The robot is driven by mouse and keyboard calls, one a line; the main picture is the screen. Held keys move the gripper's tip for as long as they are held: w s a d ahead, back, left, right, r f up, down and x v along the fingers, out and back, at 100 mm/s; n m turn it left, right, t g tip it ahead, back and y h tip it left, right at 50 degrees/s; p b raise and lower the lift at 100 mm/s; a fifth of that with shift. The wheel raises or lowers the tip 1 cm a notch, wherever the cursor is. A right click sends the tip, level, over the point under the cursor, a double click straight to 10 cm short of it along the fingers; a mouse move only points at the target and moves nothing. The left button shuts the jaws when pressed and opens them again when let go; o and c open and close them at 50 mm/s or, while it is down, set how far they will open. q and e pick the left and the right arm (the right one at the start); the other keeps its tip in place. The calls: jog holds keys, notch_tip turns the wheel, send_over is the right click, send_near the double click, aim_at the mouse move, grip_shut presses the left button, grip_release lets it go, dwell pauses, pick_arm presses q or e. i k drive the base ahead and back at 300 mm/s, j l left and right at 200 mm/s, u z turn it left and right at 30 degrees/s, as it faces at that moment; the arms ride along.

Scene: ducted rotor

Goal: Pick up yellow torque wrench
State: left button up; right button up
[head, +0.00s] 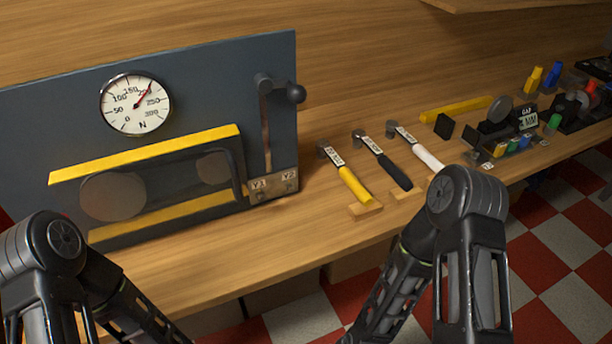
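The yellow torque wrench (355,186) lies on the wooden bench, just right of the dark panel. It has a yellow handle, a dark round head at its far end and a small white label near the head. Its handle end rests on a small wooden block (366,211). A black-handled wrench (395,171) and a white-handled wrench (428,157) lie to its right in the same row. My two arms show at the lower left and lower right, but both grippers are below the picture. Neither arm covers the yellow wrench.
The dark panel (200,75) with a dial gauge (136,104) and lever (279,92) stands left of the wrench. A yellow bar (455,108), coloured small parts and a gap gauge (529,118) sit further right. The bench's front edge is clear before the wrench.

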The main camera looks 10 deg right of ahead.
aim_at(323, 145)
jog(key=u, duration=1.65)
jog(key=k+l+u, duration=0.1)
jog(key=k+l, duration=1)
jog(key=l, duration=0.1)
